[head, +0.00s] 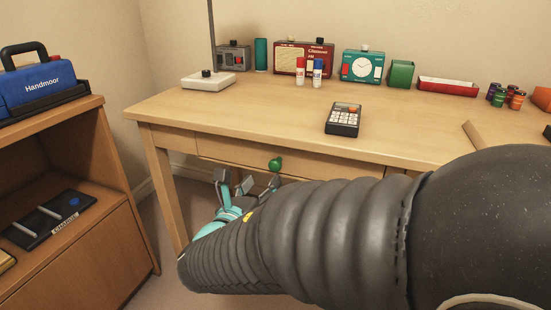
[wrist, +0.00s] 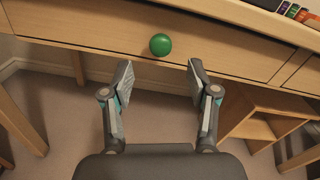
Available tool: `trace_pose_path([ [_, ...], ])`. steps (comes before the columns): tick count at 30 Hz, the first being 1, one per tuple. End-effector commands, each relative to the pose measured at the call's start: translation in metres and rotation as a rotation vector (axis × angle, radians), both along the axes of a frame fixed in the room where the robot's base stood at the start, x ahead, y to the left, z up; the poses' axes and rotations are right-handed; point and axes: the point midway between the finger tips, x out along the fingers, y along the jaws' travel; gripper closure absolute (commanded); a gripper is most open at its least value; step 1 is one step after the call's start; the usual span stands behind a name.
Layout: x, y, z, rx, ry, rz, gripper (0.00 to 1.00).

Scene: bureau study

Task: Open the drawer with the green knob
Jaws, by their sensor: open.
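The green knob (head: 275,164) is a round ball on the front of a wooden drawer (head: 230,150) under the desk top. The drawer front looks flush with the desk. In the wrist view the knob (wrist: 160,44) is ahead of my gripper (wrist: 160,80), centred between its two fingers and beyond their tips. My gripper (head: 234,185) is open and empty, just below and left of the knob in the head view. The fingers appear apart from the knob. My dark arm hides the lower right of the desk front.
A wooden shelf unit (head: 95,230) stands at the left. Desk legs stand on both sides; floor is clear below my gripper.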

Motion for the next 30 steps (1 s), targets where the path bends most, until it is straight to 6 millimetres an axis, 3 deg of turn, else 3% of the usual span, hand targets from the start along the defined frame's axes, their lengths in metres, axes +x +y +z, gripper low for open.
trace_pose_path([
  [9,0.053,-0.021,-0.001,0.002,0.000,-0.005,0.41],
  [15,0.075,-0.028,0.000,0.001,0.000,-0.003,0.41],
  [28,0.083,-0.031,0.000,0.002,0.000,-0.001,0.41],
  [30,0.082,-0.031,0.000,0.002,0.000,-0.001,0.58],
])
